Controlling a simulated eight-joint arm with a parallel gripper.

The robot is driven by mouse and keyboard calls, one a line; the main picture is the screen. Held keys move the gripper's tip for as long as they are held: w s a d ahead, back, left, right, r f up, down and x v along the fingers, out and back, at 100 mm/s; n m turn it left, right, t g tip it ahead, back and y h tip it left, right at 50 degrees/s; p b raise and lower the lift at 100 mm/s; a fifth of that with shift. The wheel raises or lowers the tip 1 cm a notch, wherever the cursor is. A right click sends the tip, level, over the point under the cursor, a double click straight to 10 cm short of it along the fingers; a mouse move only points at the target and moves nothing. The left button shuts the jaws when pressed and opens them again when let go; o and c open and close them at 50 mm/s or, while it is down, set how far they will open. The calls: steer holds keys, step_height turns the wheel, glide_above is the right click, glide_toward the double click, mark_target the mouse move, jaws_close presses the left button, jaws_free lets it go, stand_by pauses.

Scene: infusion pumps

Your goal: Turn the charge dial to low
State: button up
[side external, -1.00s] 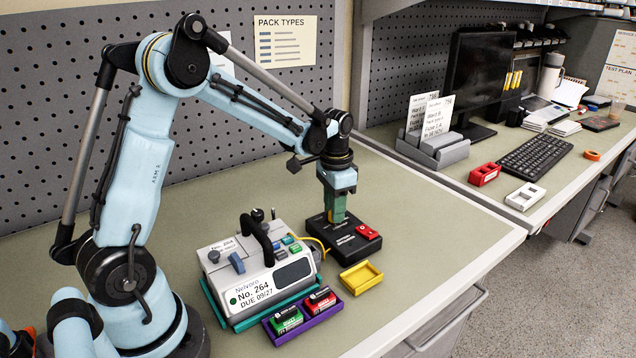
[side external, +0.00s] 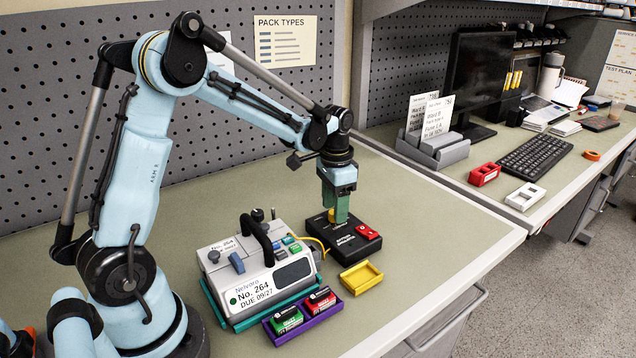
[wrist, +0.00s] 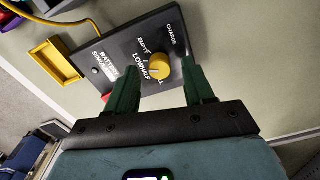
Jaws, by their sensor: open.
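The charge dial (wrist: 158,66) is a round yellow knob on a black box (side external: 343,240). In the wrist view, "EMPTY", "LOW", "HALF" and a partly hidden "FULL" are printed around it, with "CHARGE" beyond. I cannot tell surely which mark the dial points at. My gripper (wrist: 159,68) is open, with one green finger on each side of the dial and a visible gap to each. In the side view my gripper (side external: 336,213) points down over the box, and a bit of the yellow dial (side external: 331,215) shows beside the fingers.
A red piece (side external: 368,232) sits on the box's right side. A yellow tray (side external: 360,278) lies in front. The grey pump (side external: 260,270) with a black handle stands left, behind a purple tray (side external: 278,340) holding green and red packs. The bench right of the box is clear.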

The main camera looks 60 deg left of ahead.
step_height(320, 180, up, 11)
steer(key=shift+r, duration=0.2)
stand_by(0.3)
steer(key=s+d+f+n+t, duration=0.2)
steer(key=s+d+t, duration=0.5)
steer(key=s, duration=0.5)
steer(key=d, duration=0.2)
steer(key=shift+s+d+f, duration=0.3)
steer(key=shift+s+d, duration=0.05)
steer(key=shift+d, duration=0.05)
